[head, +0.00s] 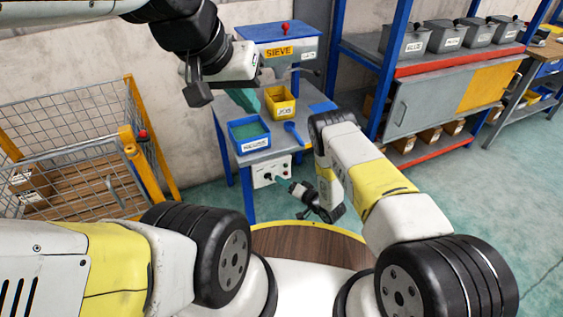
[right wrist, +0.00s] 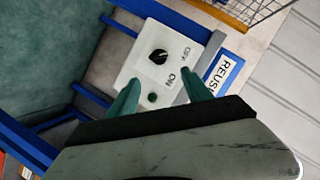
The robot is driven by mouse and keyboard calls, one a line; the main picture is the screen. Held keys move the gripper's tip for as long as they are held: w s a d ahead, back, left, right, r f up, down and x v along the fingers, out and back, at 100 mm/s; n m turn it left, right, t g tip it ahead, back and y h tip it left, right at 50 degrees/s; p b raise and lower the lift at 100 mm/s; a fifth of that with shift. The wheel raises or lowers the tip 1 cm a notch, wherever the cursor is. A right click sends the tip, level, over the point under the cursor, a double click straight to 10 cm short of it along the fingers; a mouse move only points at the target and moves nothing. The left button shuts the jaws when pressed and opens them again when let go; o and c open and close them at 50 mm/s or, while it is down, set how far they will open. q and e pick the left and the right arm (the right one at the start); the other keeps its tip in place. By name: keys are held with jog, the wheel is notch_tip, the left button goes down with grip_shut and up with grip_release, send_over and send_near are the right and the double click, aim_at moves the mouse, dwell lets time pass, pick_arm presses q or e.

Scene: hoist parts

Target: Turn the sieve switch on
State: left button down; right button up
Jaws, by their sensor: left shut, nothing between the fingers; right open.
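The sieve switch is a black rotary knob (right wrist: 158,57) on a white panel marked OFF and ON; I cannot tell which mark it points to. The white switch box (head: 264,175) is on the front of the grey table, below its top. My right gripper (right wrist: 160,92) is open and empty in front of the panel, its teal fingers short of the knob in the picture. In the head view the right gripper (head: 283,184) is close to the box. My left gripper (head: 247,98) is shut and empty above the table. The sieve (head: 280,48) is a blue, labelled machine.
A blue bin (head: 250,147) and a yellow bin (head: 281,114) stand on the table, with a blue scoop (head: 294,132) beside them. A wire cage (head: 70,130) stands left. A blue shelf with grey bins (head: 404,40) stands right.

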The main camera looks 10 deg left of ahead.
aim_at(270, 179)
jog(key=shift+y, duration=0.3)
jog(key=w+a+f, duration=0.1)
jog(key=a, duration=0.1)
jog(key=w+a+f, duration=0.1)
jog(key=a, duration=0.1)
jog(key=w+a+f, duration=0.1)
jog(key=a, duration=0.1)
jog(key=shift+w+a, duration=0.1)
jog(key=shift+w, duration=0.05)
grip_shut()
